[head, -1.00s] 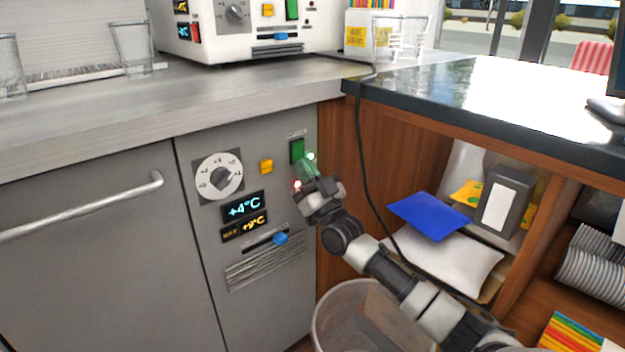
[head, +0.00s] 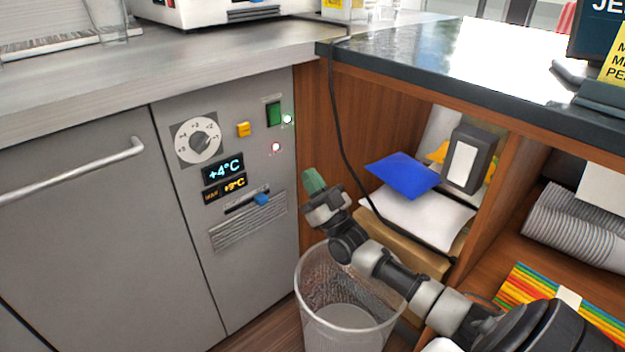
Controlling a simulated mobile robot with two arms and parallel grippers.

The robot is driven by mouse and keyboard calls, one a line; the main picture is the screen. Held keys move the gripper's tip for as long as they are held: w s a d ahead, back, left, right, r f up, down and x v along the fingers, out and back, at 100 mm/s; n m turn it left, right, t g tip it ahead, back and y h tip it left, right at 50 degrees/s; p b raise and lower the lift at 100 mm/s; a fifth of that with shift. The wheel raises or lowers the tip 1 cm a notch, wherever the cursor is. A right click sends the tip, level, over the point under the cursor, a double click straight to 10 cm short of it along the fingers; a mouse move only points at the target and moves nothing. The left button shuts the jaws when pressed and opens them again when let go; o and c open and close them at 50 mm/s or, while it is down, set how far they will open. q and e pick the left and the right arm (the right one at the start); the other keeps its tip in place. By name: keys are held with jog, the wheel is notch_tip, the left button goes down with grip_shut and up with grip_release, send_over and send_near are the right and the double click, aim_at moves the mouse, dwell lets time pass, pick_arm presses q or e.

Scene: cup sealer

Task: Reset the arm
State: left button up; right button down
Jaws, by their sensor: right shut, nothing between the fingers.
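My right gripper (head: 313,182) is in the head view, in front of the wooden side of the counter and above the waste bin. Its greenish fingers are shut with nothing between them, and they are apart from the fridge panel. My right arm (head: 405,282) reaches in from the lower right. The fridge control panel (head: 232,165) is to the left of the gripper. It bears a green switch (head: 273,113), a lit green lamp (head: 287,119), a lit red lamp (head: 276,147), a dial and temperature displays. My left gripper is not in view.
A mesh waste bin (head: 345,325) stands on the floor below my gripper. A black cable (head: 340,130) hangs down beside the wooden side. The shelf at right holds a blue packet (head: 402,175), a dark box (head: 468,160) and stacked items. The dark countertop (head: 450,75) juts out above the shelf.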

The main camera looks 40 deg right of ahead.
jog(key=shift+s+f, duration=0.2)
jog(key=shift+f, duration=0.05)
dwell(0.4)
